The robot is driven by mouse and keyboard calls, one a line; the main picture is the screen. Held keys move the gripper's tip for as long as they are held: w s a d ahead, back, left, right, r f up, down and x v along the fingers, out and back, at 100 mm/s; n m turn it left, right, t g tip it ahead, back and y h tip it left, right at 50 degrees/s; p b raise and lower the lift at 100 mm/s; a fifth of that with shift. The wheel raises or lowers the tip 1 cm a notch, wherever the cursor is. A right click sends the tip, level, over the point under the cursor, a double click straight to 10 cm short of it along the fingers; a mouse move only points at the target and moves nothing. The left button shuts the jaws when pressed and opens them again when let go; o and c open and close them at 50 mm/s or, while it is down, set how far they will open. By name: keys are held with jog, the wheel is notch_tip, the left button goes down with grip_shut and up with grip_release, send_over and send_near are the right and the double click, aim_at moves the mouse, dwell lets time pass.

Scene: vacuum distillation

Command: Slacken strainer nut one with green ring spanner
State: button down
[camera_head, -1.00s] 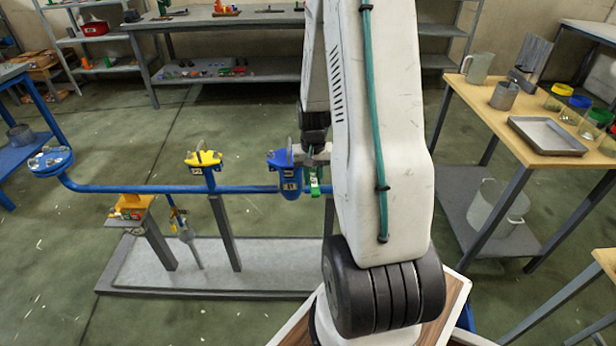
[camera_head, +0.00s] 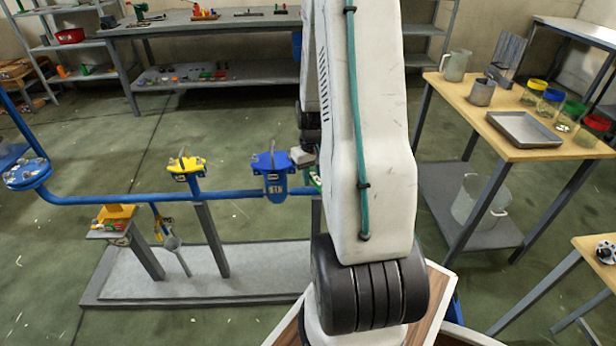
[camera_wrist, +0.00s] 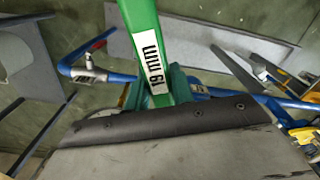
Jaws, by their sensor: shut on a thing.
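The green ring spanner (camera_wrist: 143,25) fills the upper middle of the wrist view, with a white "19 mm" label on its shank. My gripper (camera_wrist: 168,112) is shut on it; a dark-edged grey finger covers the spanner's lower part. In the head view my gripper (camera_head: 303,156) is mostly hidden behind my arm, just right of the blue strainer (camera_head: 273,178). Only a sliver of the green spanner (camera_head: 316,182) shows there. The strainer has a flanged top on the blue pipe. Its separate nuts are too small to tell, and I see no contact between spanner and nut.
The blue pipe (camera_head: 120,198) runs left past a yellow-topped fitting (camera_head: 187,164) to a blue flange (camera_head: 26,173). Grey posts stand on a low plinth (camera_head: 180,290). A wooden table (camera_head: 455,100) with a tray and jars stands right. The floor between is clear.

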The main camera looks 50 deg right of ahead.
jog(key=d+n, duration=0.1)
jog(key=s+d+n, duration=0.1)
jog(key=shift+d, duration=0.35)
jog(key=d+n, duration=0.2)
jog(key=d, duration=0.1)
jog(key=shift+s, duration=0.3)
dwell(0.4)
jog(key=d+n, duration=0.2)
jog(key=d, duration=0.1)
jog(key=shift+n, duration=0.4)
